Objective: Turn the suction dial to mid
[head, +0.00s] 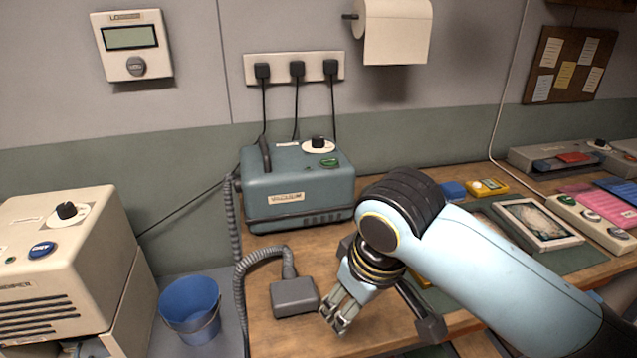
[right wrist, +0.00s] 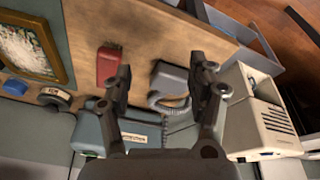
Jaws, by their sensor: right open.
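The suction dial (head: 318,143) is a black knob on a round white plate on top of the blue-grey suction unit (head: 300,190). The small picture does not show its setting clearly. A green button (head: 330,162) sits beside it. The unit stands at the back of the wooden bench, and its hose ends in a grey nozzle (head: 294,297) on the bench. My right gripper (head: 336,324) is open and empty, beside the nozzle and well in front of the dial. The right wrist view shows the unit (right wrist: 140,133) and nozzle (right wrist: 168,77) beyond the open fingers (right wrist: 160,85). My left gripper is out of view.
A cream machine (head: 60,260) with its own black knob stands at the left, with a blue bucket (head: 190,305) beside it. Power plugs (head: 297,69) and cords hang behind the unit. A framed picture (head: 537,222) lies at the right.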

